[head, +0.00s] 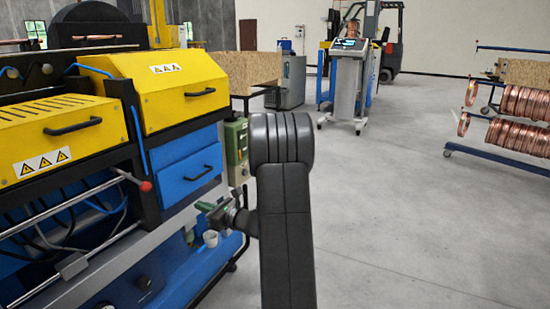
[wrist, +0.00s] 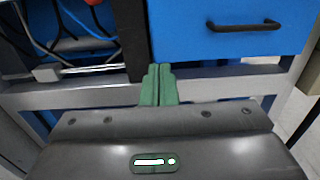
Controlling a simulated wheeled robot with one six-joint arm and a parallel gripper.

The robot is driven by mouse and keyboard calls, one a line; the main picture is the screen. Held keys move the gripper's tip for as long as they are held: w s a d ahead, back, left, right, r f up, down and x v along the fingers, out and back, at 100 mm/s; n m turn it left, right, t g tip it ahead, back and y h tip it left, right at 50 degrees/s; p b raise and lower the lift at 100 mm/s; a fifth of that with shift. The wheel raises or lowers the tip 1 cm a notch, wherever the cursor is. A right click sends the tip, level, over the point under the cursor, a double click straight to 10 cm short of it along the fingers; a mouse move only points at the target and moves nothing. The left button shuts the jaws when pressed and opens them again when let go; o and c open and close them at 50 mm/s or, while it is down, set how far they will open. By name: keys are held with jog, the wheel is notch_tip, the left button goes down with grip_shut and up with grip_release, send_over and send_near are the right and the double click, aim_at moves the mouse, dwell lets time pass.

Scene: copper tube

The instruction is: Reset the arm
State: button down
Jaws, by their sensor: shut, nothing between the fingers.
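My gripper (wrist: 158,70) shows in the wrist view with its two green fingers together and nothing between them. It points at the machine's grey frame rail (wrist: 215,88), below a blue drawer (wrist: 230,25) with a black handle. I cannot tell whether the fingertips touch the rail. In the head view, my gripper (head: 203,207) is small and low beside the machine, left of my black arm. My arm stands upright in the middle of that view and hides part of the floor and the wrist.
The machine with yellow covers (head: 160,85) and a blue drawer (head: 188,170) fills the left. A red-tipped lever (head: 145,186) sticks out near my gripper. A rack of copper coils (head: 520,102) stands at right, a control console (head: 347,80) at back. The grey floor (head: 400,200) right of my arm is clear.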

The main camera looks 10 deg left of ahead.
aim_at(165, 193)
jog(key=shift+a, duration=0.1)
jog(key=b+x, duration=0.2)
jog(key=x, duration=1.1)
jog(key=shift+a, duration=0.15)
